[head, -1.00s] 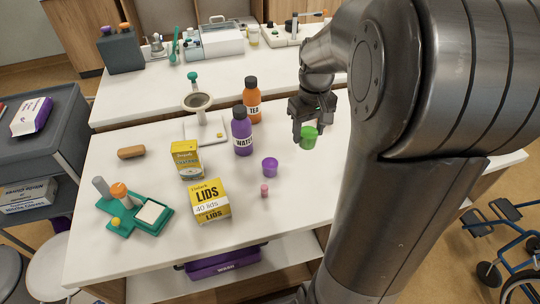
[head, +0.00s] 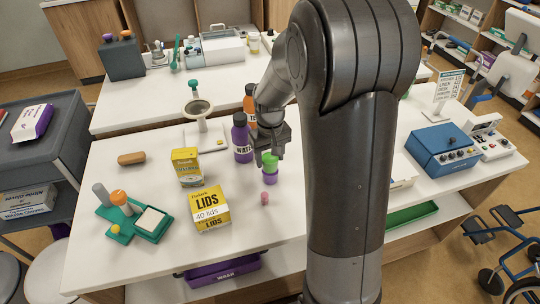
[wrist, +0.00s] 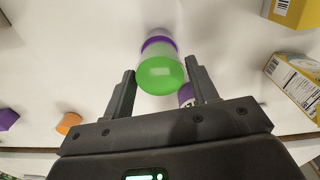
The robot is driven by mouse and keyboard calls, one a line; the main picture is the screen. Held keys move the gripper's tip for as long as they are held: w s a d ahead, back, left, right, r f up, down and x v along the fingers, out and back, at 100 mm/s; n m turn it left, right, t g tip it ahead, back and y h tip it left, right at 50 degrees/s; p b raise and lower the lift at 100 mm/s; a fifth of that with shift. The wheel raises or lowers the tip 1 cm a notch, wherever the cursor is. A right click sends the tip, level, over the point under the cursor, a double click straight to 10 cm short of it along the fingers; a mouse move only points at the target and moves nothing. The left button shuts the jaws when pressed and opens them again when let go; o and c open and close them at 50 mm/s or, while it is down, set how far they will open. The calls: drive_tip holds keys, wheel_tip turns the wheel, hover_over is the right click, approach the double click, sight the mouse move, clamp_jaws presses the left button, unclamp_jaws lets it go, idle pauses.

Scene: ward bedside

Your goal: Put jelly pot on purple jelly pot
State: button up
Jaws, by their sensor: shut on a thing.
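The green jelly pot (head: 270,160) is between the fingers of my gripper (head: 269,148), which is shut on it. It is directly over the purple jelly pot (head: 270,177), which stands upright on the white table. The two pots look touching and nearly in line; I cannot tell whether a small gap is left. In the wrist view the green pot (wrist: 161,76) sits between the fingertips (wrist: 161,72), with the purple pot (wrist: 158,42) showing just beyond it and partly hidden.
A purple water bottle (head: 242,138) and an orange tea bottle (head: 250,103) stand close behind and left of the pots. A yellow lids box (head: 210,209) and a small pink item (head: 264,198) are in front. The table's front left (head: 110,260) is clear.

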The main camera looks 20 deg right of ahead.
sight(270, 156)
drive_tip(key=o, duration=1)
drive_tip(key=shift+f, duration=0.1)
wheel_tip(270, 156, up, 11)
drive_tip(key=s+a+r+m+t, duration=0.1)
drive_tip(key=s+r, duration=0.3)
drive_tip(key=s, duration=0.7)
drive_tip(key=s+a+r+t, duration=0.1)
drive_tip(key=s+r+t, duration=0.3)
drive_tip(key=s, duration=0.7)
drive_tip(key=shift+m+t, duration=0.3)
drive_tip(key=shift+m, duration=0.1)
drive_tip(key=shift+r, duration=0.1)
